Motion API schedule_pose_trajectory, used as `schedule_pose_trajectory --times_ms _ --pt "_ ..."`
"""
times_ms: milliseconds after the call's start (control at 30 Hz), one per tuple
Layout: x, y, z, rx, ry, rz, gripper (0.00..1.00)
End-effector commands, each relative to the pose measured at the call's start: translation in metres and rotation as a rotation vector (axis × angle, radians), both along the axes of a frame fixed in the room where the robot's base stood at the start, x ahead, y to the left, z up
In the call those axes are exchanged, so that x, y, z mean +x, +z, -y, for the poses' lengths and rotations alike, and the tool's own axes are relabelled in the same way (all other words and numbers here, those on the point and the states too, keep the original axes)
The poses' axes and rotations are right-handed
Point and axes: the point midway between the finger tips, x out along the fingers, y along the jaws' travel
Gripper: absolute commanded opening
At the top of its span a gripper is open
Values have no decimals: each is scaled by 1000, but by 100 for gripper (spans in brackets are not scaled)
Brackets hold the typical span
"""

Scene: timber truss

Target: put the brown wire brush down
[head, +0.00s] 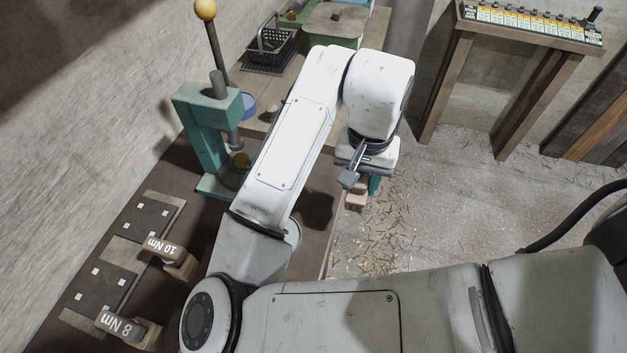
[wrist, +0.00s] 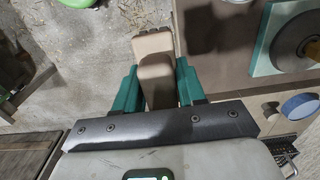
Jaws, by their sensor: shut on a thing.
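The brown wire brush (wrist: 154,62) is light brown and block-like in the wrist view, held between the two teal fingers of my gripper (wrist: 157,88). In the head view, part of the brush (head: 356,199) shows below my gripper (head: 366,187), close to the bench's right edge. My gripper is shut on the brush. My wrist and arm hide much of both in the head view. The bristles cannot be made out. I cannot tell how high the brush is above the bench.
A teal arbor press (head: 204,135) stands on the brown bench (head: 322,215), left of my arm. Blocks marked 10 Nm (head: 170,252) and 8 Nm (head: 127,326) are at the lower left. A black basket (head: 270,43) is at the back. Shavings (head: 390,225) litter the floor beside the bench.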

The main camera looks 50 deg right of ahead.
Motion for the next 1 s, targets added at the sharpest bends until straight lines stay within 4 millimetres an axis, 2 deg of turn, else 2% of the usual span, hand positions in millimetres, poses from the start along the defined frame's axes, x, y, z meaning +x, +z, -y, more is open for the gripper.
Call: schedule_pose_trajectory --times_ms 167,267,633,800,1000 --pt "2 0 1 -1 1 0 0" --pt "11 -5 5 -1 3 0 0" --pt "84 -42 31 -1 3 -4 0" --pt "107 -73 39 -2 1 -3 0" --pt "122 -87 43 -1 0 1 0"
